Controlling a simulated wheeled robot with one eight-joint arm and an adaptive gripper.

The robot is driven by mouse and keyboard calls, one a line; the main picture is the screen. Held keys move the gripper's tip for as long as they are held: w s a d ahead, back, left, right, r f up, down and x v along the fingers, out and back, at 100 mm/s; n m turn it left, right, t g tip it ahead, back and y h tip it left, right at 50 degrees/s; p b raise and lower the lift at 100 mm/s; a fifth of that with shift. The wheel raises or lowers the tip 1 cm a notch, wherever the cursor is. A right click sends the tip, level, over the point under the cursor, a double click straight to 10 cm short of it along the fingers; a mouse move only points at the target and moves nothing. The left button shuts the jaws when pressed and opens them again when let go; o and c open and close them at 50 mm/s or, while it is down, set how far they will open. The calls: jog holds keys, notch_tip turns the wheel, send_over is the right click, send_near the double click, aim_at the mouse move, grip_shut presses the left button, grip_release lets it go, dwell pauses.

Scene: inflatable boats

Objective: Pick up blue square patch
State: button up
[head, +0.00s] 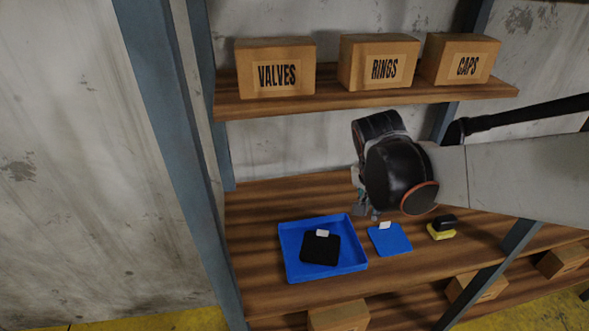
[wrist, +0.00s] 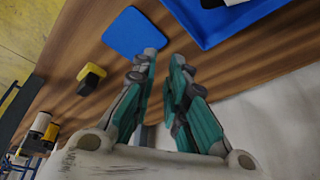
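The blue square patch (head: 391,240) lies flat on the wooden shelf, right of the blue tray, with a pale tab at its back edge. In the wrist view the blue patch (wrist: 133,32) is just beyond my fingertips. My gripper (head: 366,208) is above the shelf behind the patch, partly hidden by my wrist in the head view. In the wrist view my gripper (wrist: 164,57) has its teal fingers apart with a narrow gap and nothing between them. The left fingertip overlaps the patch's near edge, around the tab; contact cannot be told.
The blue tray (head: 290,264) holds a black square patch (head: 320,249) with a pale tab. A yellow-and-black block (head: 441,228) sits right of the blue patch. An upper shelf (head: 365,97) with boxes is above my gripper. Blue-grey uprights (head: 170,130) frame the rack.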

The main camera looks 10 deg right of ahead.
aim_at(391, 236)
jog(key=shift+w+d+f+m+g+h+p, duration=0.4)
jog(key=shift+w+d+f+m, duration=0.4)
jog(key=shift+f+m, duration=0.45)
jog(key=shift+w+d+f+m+g+h+p, duration=0.2)
jog(key=shift+w+d+f+m+g, duration=0.25)
jog(key=shift+w+d+f+m, duration=0.65)
jog(key=shift+w+d+f+m+g+h+p, duration=0.25)
jog(key=shift+w+d+f+m+g, duration=0.25)
jog(key=shift+f+m, duration=0.8)
jog(key=shift+n, duration=0.25)
jog(key=b+x, duration=0.2)
jog(key=x, duration=0.3)
jog(key=shift+s+d+f, duration=0.1)
jog(key=shift+d+f, duration=0.1)
jog(key=shift+d, duration=0.1)
jog(key=shift+r, duration=0.1)
grip_shut()
jog(key=shift+r, duration=0.15)
